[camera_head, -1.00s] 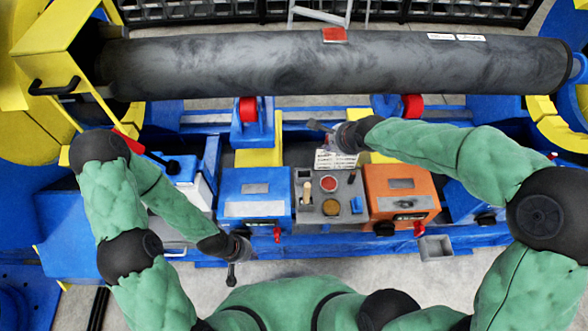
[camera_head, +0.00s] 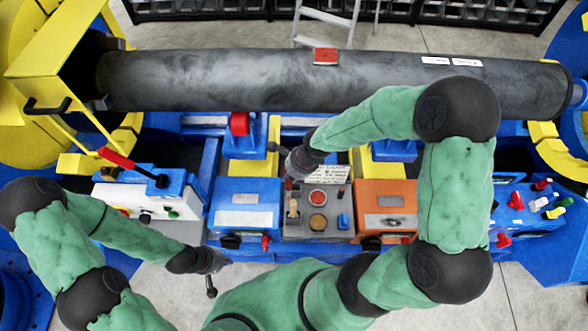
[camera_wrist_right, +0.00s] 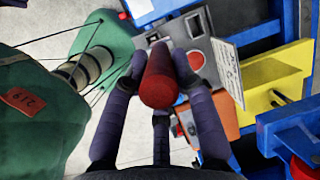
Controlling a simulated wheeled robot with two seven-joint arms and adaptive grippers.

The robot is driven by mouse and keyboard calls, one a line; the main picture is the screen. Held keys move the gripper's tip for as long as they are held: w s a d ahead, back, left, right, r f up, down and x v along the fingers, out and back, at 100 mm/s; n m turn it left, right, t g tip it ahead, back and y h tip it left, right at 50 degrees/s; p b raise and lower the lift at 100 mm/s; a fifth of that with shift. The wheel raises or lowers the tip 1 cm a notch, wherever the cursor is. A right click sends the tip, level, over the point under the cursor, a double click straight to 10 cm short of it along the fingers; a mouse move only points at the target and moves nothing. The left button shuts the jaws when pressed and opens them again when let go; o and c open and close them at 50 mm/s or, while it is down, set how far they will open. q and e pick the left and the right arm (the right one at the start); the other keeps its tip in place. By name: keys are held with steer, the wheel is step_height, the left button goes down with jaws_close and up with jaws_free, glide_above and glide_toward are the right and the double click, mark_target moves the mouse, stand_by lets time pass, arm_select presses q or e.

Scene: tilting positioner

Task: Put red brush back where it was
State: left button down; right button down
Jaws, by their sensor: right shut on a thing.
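My right gripper (camera_wrist_right: 160,100) is shut on a red cylinder, which looks like the red brush (camera_wrist_right: 160,78), with its dark red end toward the wrist camera. In the head view the right gripper (camera_head: 282,155) is above the back left edge of the grey holder panel (camera_head: 304,232); the brush is hard to make out there. The panel carries a red round dish (camera_head: 317,196), a tan round dish (camera_head: 318,222), a wooden-handled tool (camera_head: 293,208) and a blue block (camera_head: 343,221). My left gripper (camera_head: 211,280) hangs low at the front, with its fingers too small to judge.
A long dark pipe (camera_head: 220,80) with a red patch (camera_head: 326,56) spans the back. A blue box (camera_head: 245,195) and an orange box (camera_head: 387,200) flank the panel. A white card (camera_wrist_right: 228,70) stands close to the right gripper. A red-handled lever (camera_head: 117,158) rises at left.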

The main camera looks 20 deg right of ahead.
steer(key=w+d+f, duration=0.2)
steer(key=w+f, duration=0.2)
steer(key=f, duration=0.1)
steer(key=w+d+f+b, duration=0.1)
steer(key=w+d+f, duration=0.2)
steer(key=f, duration=0.3)
steer(key=shift+w+d, duration=0.25)
steer(key=shift+w, duration=0.2)
steer(key=shift+b, duration=0.3)
steer(key=shift+f, duration=0.4)
steer(key=shift+f+b, duration=0.2)
steer(key=shift+b, duration=0.2)
steer(key=c, duration=1)
jaws_free()
steer(key=shift+r, duration=0.1)
